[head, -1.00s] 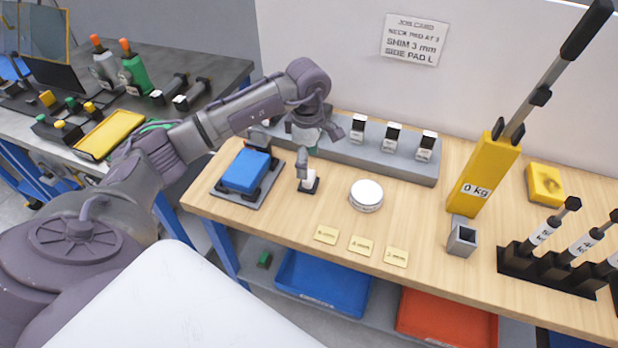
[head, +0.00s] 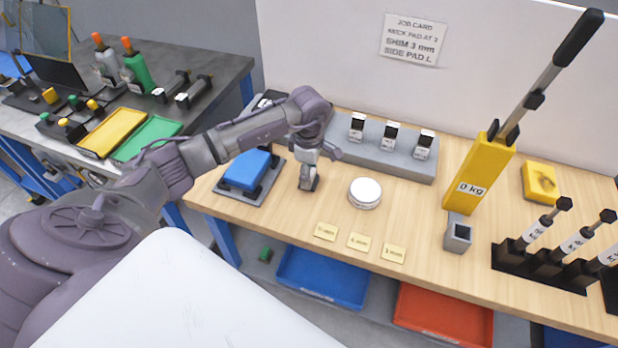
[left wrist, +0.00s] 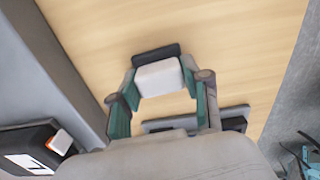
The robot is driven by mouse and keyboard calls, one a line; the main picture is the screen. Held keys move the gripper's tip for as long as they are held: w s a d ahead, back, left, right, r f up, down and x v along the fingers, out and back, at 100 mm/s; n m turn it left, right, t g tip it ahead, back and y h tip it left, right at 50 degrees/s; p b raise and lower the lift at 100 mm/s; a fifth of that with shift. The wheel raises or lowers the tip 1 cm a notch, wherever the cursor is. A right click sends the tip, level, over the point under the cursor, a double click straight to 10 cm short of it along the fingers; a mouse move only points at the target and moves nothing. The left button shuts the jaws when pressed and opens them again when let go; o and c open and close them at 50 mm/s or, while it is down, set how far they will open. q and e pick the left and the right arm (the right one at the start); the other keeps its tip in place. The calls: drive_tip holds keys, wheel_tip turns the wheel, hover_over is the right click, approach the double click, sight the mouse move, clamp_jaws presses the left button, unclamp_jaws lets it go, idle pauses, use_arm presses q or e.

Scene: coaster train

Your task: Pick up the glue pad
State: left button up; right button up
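A small white block on a black base, which looks like the glue pad (left wrist: 158,77), stands on the wooden bench. My left gripper (head: 308,180) is down over it in the head view and hides most of it. In the left wrist view the left gripper's fingers (left wrist: 160,88) stand on either side of the white block, close to its sides. The fingers are apart, and I cannot tell whether they touch it. My right gripper is not in view.
A blue block on a dark tray (head: 247,172) is left of the gripper. A round white tin (head: 365,193) stands close on the right. A grey rail (head: 400,155) with several small blocks runs behind. Yellow cards (head: 358,242) lie in front.

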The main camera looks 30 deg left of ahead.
use_arm(q)
drive_tip(key=c, duration=0.5)
drive_tip(key=shift+o, duration=0.2)
drive_tip(key=shift+w+r+b, duration=0.1)
drive_tip(key=shift+r+b, duration=0.2)
drive_tip(key=shift+r, duration=0.25)
wheel_tip(320, 180, up, 3)
drive_tip(key=shift+f+b, duration=0.2)
drive_tip(key=shift+b, duration=0.45)
drive_tip(key=d+r+b, duration=0.3)
drive_tip(key=d+r, duration=0.4)
drive_tip(key=d, duration=0.4)
drive_tip(key=shift+d+r, duration=0.2)
drive_tip(key=shift+d, duration=0.15)
